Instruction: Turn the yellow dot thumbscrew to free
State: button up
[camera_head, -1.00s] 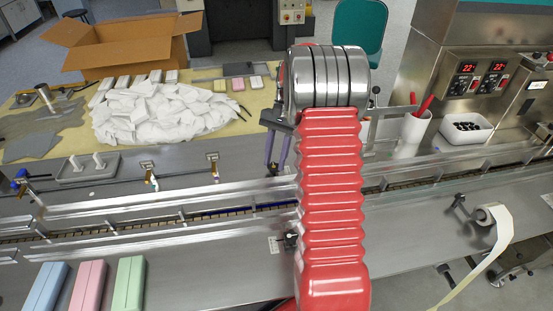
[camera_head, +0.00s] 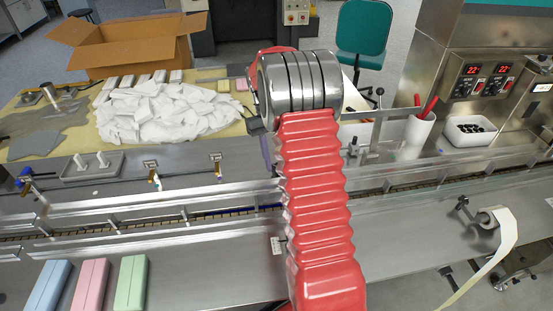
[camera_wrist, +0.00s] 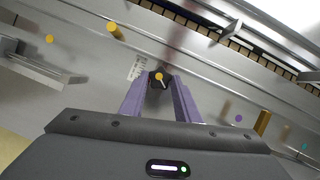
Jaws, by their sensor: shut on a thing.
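In the wrist view, my gripper (camera_wrist: 160,86) has two purple fingers, shut on a small dark thumbscrew (camera_wrist: 151,84) with a yellow dot (camera_wrist: 158,76) on top. The fingertips sit on either side of its head, close to the steel rail. A small printed label (camera_wrist: 136,67) is beside it on the steel. In the head view, my red-sleeved arm reaches over the conveyor and mostly hides the gripper and the thumbscrew.
The guide rails (camera_head: 150,205) of the conveyor run across. Other coloured dots show in the wrist view, including a purple one (camera_wrist: 239,118) and a yellow-topped post (camera_wrist: 113,29). Blue (camera_head: 45,288), pink (camera_head: 90,285) and green (camera_head: 129,284) blocks lie at front left. A paper roll (camera_head: 492,218) hangs at right.

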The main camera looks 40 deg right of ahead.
jog(key=shift+a+n+h, duration=0.1)
jog(key=shift+n+h, duration=0.2)
jog(key=shift+n, duration=0.6)
jog(key=o, duration=1)
jog(key=shift+o, duration=0.2)
jog(key=shift+r, duration=0.15)
jog(key=v, duration=1.3)
jog(key=shift+r, duration=0.2)
